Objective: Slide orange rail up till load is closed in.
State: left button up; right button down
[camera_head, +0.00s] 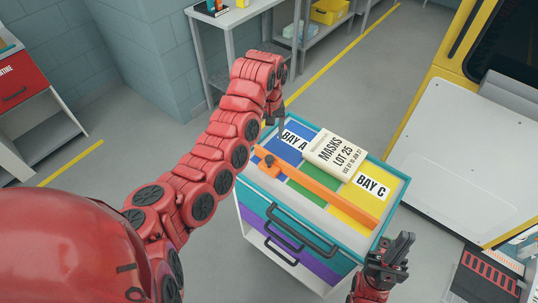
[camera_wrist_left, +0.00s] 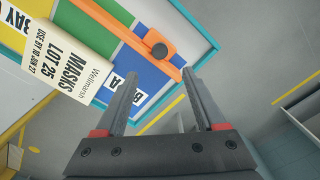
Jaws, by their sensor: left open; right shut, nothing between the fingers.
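The orange rail (camera_head: 325,192) lies across the blue, green and yellow bays on top of the teal-edged cart, towards its near side. Its orange knob (camera_head: 270,166) is at the left end, over the blue side, and shows in the left wrist view (camera_wrist_left: 161,50). The load, a cream MASKS LOT 25 pack (camera_head: 336,152), lies on the far side of the rail, mostly over the green strip; a gap separates them. My left gripper (camera_head: 281,130) is open and empty near the BAY A corner, with the knob ahead of its fingers (camera_wrist_left: 160,76). My right gripper (camera_head: 392,250) is shut and empty beside the cart's near right corner.
The cart (camera_head: 292,243) has teal and purple drawers with dark handles facing me. A grey shelf table (camera_head: 240,18) stands behind. A large white panel with yellow edging (camera_head: 455,150) stands at right. Grey floor (camera_head: 345,90) lies clear between them.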

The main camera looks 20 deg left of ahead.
aim_at(269, 157)
pick_arm(q)
notch_tip(269, 157, down, 10)
jog(key=p, duration=0.3)
jog(key=shift+f, duration=0.85)
grip_shut()
dwell(0.7)
